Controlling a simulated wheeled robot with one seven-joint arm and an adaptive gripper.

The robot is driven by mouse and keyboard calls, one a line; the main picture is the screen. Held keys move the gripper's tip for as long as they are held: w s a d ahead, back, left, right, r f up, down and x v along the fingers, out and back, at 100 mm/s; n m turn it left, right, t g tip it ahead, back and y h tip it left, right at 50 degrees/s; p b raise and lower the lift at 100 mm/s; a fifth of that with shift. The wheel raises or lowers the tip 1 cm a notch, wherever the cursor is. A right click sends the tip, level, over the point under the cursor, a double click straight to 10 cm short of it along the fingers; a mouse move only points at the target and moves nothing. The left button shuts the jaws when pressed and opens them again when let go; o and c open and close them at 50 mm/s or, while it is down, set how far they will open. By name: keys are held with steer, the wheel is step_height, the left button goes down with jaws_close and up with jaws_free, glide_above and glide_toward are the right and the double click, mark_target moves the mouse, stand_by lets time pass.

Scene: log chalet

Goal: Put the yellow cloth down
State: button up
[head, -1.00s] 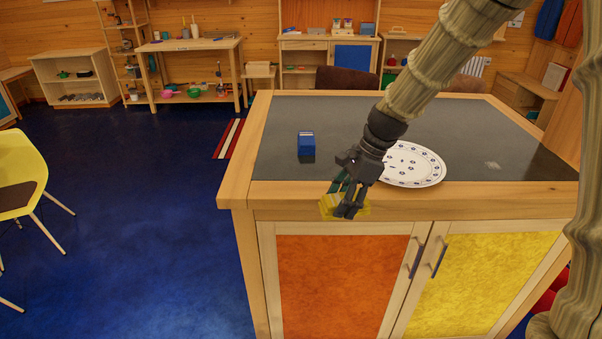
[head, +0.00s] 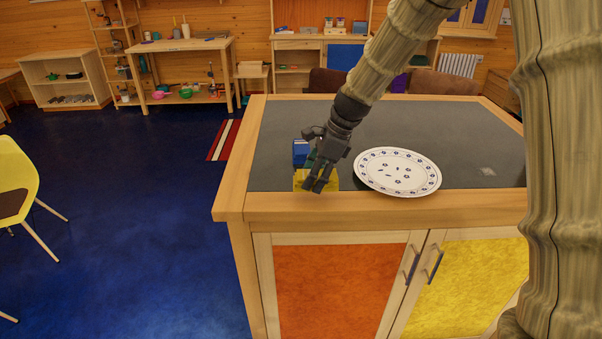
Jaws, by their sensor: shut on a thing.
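The yellow cloth (head: 331,181) is a small flat yellow piece in the head view, partly hidden behind my gripper's fingers. My gripper (head: 318,184) is shut on the cloth and points down at the near left part of the dark countertop (head: 272,159). The cloth shows over the counter's near left area, by the wooden front edge. I cannot tell whether it touches the surface.
A white patterned plate (head: 398,172) lies just right of my gripper. A blue box (head: 299,152) stands just behind it, partly hidden. The counter's middle and far side are clear. A yellow chair (head: 17,178) stands at the far left.

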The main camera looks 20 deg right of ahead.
steer(key=w, duration=0.1)
steer(key=w+a+p, duration=0.1)
steer(key=w, duration=0.3)
steer(key=shift+w+a+f+p, duration=0.2)
steer(key=shift+w+a+p, duration=0.05)
steer(key=shift+a+p, duration=0.15)
steer(key=shift+w+f, duration=0.1)
steer(key=shift+f, duration=0.1)
step_height(320, 180, down, 3)
steer(key=shift+f+p, duration=0.15)
steer(key=shift+p, duration=0.8)
steer(key=shift+f, duration=0.45)
